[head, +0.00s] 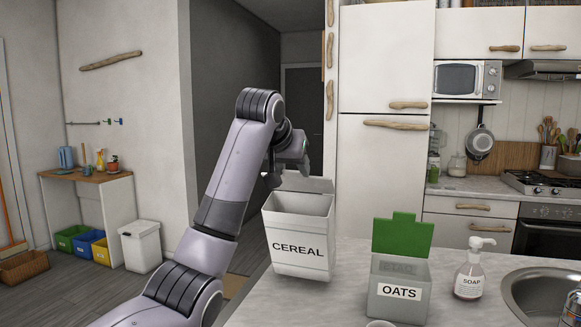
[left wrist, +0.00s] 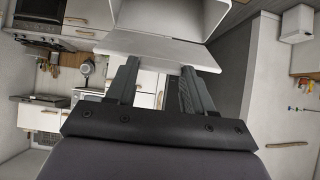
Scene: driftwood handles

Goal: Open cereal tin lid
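The white cereal tin (head: 298,250), labelled CEREAL, stands at the counter's left edge, slightly tilted in the picture. Its lid (head: 318,184) is raised at the back of the open top. My left gripper (head: 272,180) is at the lid's upper left, partly hidden by my own wrist. In the left wrist view, the fingers (left wrist: 158,80) are spread apart with a clear gap. The pale lid (left wrist: 160,49) lies across just beyond the fingertips; I cannot tell whether they touch it. The tin (left wrist: 172,14) shows behind it. My right gripper is not in view.
An oats tin (head: 398,300) with a raised green lid stands right of the cereal tin. A soap bottle (head: 469,274) and the sink (head: 540,293) are farther right. Bare counter (head: 345,265) lies between the two tins. A fridge (head: 383,150) stands behind.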

